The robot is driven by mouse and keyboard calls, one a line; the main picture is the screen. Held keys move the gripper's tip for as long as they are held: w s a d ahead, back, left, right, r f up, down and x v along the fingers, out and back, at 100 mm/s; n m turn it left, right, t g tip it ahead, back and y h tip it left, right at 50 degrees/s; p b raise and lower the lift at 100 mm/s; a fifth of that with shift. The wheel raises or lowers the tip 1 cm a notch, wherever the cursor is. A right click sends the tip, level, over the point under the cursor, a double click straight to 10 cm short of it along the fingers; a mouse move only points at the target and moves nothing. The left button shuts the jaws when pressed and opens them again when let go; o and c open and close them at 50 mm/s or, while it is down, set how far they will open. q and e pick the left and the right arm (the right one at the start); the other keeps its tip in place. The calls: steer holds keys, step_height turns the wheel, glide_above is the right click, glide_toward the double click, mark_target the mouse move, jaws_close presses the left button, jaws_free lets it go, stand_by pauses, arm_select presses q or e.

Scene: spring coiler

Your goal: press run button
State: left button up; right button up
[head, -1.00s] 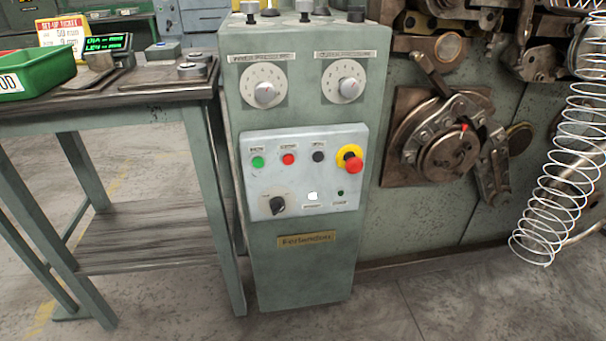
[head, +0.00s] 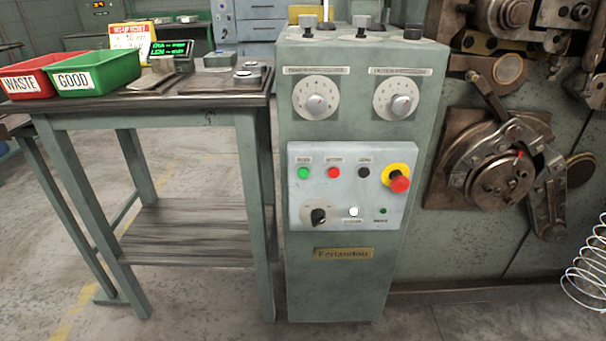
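The control panel (head: 345,212) is a light grey plate on the front of a green pedestal in the head view. A green button (head: 303,173) sits at its upper left, with a small label above it too blurred to read surely. A red button (head: 333,172) and a black button (head: 364,172) are to its right. A red mushroom knob on a yellow ring (head: 398,180) is at the upper right. Below are a black selector knob (head: 318,216), a lit white lamp (head: 353,211) and a small dark green lamp (head: 383,210). Neither of my grippers is in view.
A workbench (head: 190,104) stands left of the pedestal, holding a red WASTE bin (head: 30,82), a green GOOD bin (head: 95,78) and a small display (head: 171,54). The coiling machine (head: 500,165) is at the right, with a wire spring (head: 588,275). Floor before the pedestal looks clear.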

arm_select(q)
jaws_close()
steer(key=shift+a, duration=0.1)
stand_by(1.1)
